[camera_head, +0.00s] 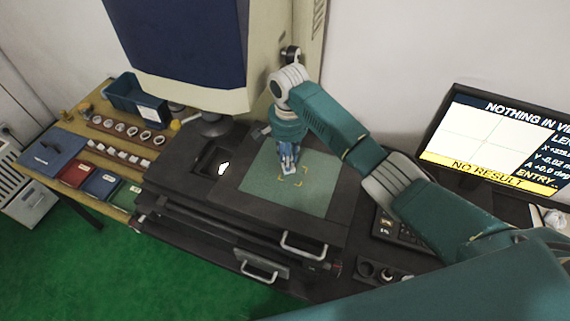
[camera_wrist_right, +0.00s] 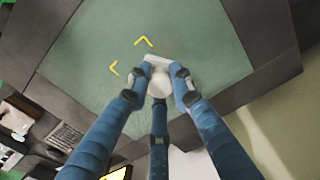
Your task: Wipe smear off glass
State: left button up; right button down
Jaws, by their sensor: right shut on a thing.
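My right gripper (camera_head: 289,158) points down over the grey-green mat (camera_head: 325,188) with yellow corner marks. It is shut on a small white wiper (camera_head: 289,171). In the right wrist view the wiper (camera_wrist_right: 158,84) shows a rounded knob between the blue fingers (camera_wrist_right: 160,80) and a pale flat part beyond. It is beside the yellow marks; I cannot tell whether it touches the mat. A dark recessed window (camera_head: 207,163), possibly the glass, lies left of the mat below the machine's lens (camera_head: 210,126). A bright white patch shows at its right side. No smear can be made out. My left gripper is not in view.
A wooden bench (camera_head: 105,145) at left holds white rings, a blue bin (camera_head: 130,97) and coloured trays. The machine's head (camera_head: 178,50) overhangs the window. A monitor (camera_head: 500,140) at right reads "NO RESULT". Drawer handles (camera_head: 303,247) stick out at the front.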

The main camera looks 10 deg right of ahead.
jog(key=shift+w+d+r+b, duration=0.1)
jog(key=shift+w+d+b, duration=0.45)
jog(key=shift+w, duration=0.35)
jog(key=shift+w+d+b, duration=0.4)
jog(key=shift+w+d, duration=0.2)
jog(key=shift+w, duration=0.3)
jog(key=shift+w+a+b, duration=0.3)
jog(key=shift+a+b, duration=0.15)
jog(key=shift+a, duration=0.25)
jog(key=shift+s+a+p, duration=0.2)
jog(key=shift+p, duration=0.65)
jog(key=shift+s+a+p, duration=0.2)
jog(key=shift+s+p, duration=0.25)
jog(key=shift+p, duration=0.3)
jog(key=shift+s+a, duration=0.35)
jog(key=shift+s, duration=0.15)
jog(key=shift+s+a, duration=0.7)
jog(key=shift+s, duration=0.3)
jog(key=shift+s+a, duration=0.65)
jog(key=shift+s, duration=0.3)
jog(key=shift+s+a+f, duration=0.15)
jog(key=shift+s+a, duration=0.35)
jog(key=shift+s, duration=0.35)
jog(key=shift+s+a+f, duration=0.1)
jog(key=shift+s+a, duration=0.4)
jog(key=shift+s, duration=0.3)
